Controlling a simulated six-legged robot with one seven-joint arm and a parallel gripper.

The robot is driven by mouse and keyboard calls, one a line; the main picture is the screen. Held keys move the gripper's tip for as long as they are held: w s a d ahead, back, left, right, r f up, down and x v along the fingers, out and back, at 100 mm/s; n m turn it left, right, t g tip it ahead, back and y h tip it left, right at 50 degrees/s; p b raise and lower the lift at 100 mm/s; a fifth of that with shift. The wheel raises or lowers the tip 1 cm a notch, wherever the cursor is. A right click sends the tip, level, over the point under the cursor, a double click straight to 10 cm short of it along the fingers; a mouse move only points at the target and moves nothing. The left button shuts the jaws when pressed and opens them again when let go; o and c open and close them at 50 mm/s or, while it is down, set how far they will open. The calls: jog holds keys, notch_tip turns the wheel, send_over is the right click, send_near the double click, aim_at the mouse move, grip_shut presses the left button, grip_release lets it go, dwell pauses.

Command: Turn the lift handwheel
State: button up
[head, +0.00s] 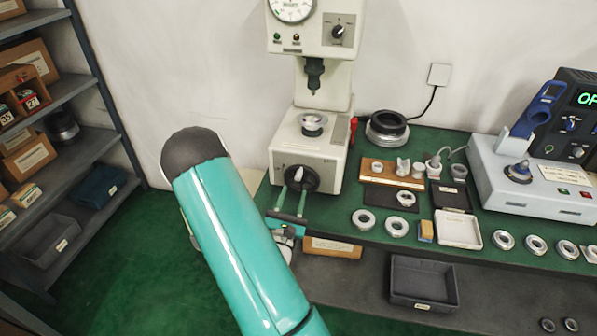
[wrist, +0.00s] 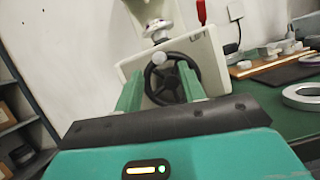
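The lift handwheel (head: 304,179) is a black spoked wheel on the front of the pale tester's base (head: 318,152). In the wrist view the handwheel (wrist: 171,83) faces me, with a pale round knob (wrist: 160,58) on its upper rim. My gripper (head: 293,190) is open, its two green fingers pointing at the wheel. In the wrist view my gripper (wrist: 160,69) has one finger on each side of the knob, and the right finger hides part of the wheel. Nothing is held. I cannot tell whether the fingertips touch the wheel.
A bearing ring (head: 312,122) sits on the tester's small platform, under its spindle. A dark round part (head: 387,128) and a wooden board (head: 378,172) lie to the right on the green bench, with several rings in front. A shelf rack (head: 85,150) stands at the left.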

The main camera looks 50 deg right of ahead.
aim_at(301, 169)
jog(key=x, duration=0.8)
jog(key=shift+w+d+r, duration=0.1)
jog(key=shift+d+r, duration=0.05)
jog(key=shift+d, duration=0.1)
jog(key=shift+c, duration=0.2)
grip_shut()
